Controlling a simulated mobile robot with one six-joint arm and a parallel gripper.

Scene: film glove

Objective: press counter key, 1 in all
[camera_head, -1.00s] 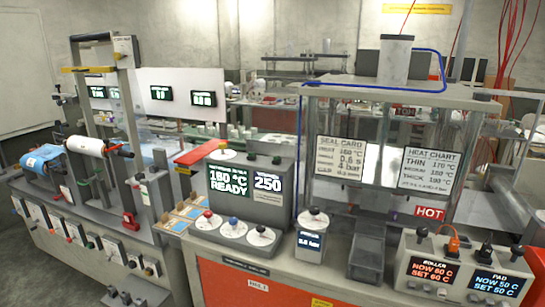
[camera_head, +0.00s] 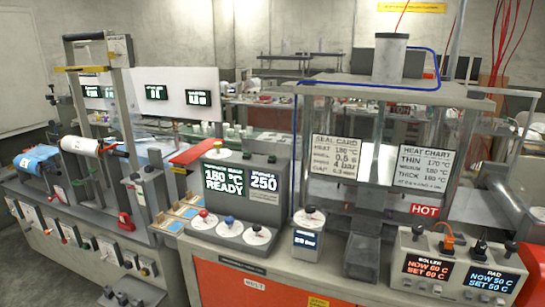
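A grey control box (camera_head: 283,176) stands near the middle of the bench. No legible marking shows which is the counter key. A separate black knob (camera_head: 309,209) sits on a small box with its own screen (camera_head: 305,239). My gripper is not recognisable in this view.
Roller and pad screens (camera_head: 428,268) are at front right. Film rolls (camera_head: 82,146) on a stand are at left.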

